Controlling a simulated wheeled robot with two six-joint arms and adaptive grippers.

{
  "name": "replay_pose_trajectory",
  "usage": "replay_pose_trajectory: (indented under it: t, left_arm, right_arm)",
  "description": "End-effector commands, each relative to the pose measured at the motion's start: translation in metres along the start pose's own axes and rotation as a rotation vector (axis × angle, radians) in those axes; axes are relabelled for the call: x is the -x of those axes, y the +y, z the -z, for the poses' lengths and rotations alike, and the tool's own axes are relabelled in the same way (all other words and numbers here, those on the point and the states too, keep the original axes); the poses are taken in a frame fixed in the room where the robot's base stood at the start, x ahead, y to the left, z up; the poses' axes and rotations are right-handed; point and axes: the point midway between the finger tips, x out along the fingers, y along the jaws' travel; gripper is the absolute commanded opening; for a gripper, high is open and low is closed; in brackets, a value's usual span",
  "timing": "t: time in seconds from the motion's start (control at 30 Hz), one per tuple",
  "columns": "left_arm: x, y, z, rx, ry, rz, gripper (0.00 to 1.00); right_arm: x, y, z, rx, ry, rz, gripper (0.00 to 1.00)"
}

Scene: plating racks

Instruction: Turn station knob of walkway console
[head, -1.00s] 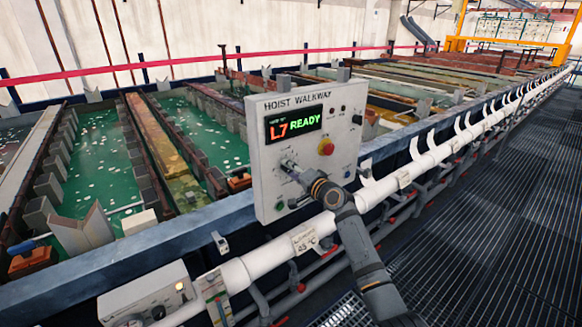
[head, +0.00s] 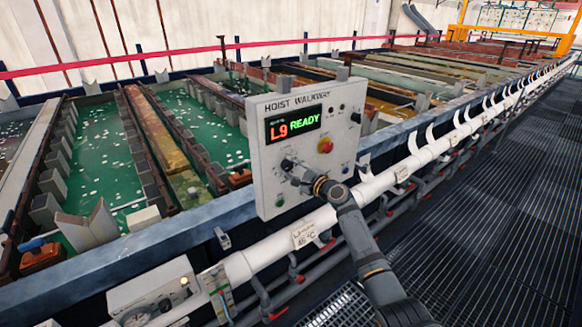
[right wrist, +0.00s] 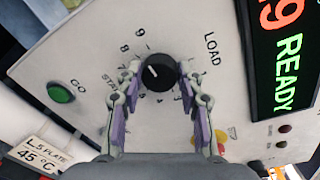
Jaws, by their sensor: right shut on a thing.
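The walkway console (head: 262,188) is a pale upright panel headed HOIST WALKWAY. Its display (head: 294,123) reads L9 READY. The black round station knob (right wrist: 160,75) is in the middle of the right wrist view, with a white pointer line aimed up and to the left in that picture. Numbers and the word LOAD surround it. My right gripper (head: 297,172) reaches the panel's lower part; in the right wrist view its two fingers (right wrist: 160,82) are shut on the knob, one on each side. In the head view the gripper partly hides the knob. My left gripper is out of view.
A green GO button (right wrist: 60,92) and a red-and-yellow button (head: 325,146) are on the panel. A white pipe (head: 375,187) runs below it. Tanks with green liquid (head: 195,115) lie behind. A grated walkway (head: 480,220) is clear at right.

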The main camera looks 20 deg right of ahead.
Motion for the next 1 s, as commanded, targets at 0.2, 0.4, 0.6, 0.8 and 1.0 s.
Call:
replay_pose_trajectory:
  t: [0.2, 0.4, 0.6, 0.8, 1.0]
  left_arm:
    - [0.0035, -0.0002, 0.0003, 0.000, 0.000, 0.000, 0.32]
    - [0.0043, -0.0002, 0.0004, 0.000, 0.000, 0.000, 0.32]
    - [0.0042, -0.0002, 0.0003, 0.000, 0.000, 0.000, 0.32]
    - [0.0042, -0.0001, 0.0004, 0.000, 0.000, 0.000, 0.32]
    - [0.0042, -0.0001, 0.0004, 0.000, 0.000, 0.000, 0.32]
  right_arm:
    - [0.0001, 0.0002, 0.0002, -0.079, -0.005, -0.002, 0.06]
    - [0.0001, 0.0005, 0.0005, -0.108, -0.007, -0.002, 0.06]
    - [0.0001, 0.0007, 0.0006, -0.114, -0.007, -0.002, 0.06]
    - [0.0001, 0.0006, 0.0006, -0.113, -0.007, -0.002, 0.06]
    - [0.0000, 0.0003, 0.0004, -0.112, -0.007, -0.002, 0.61]
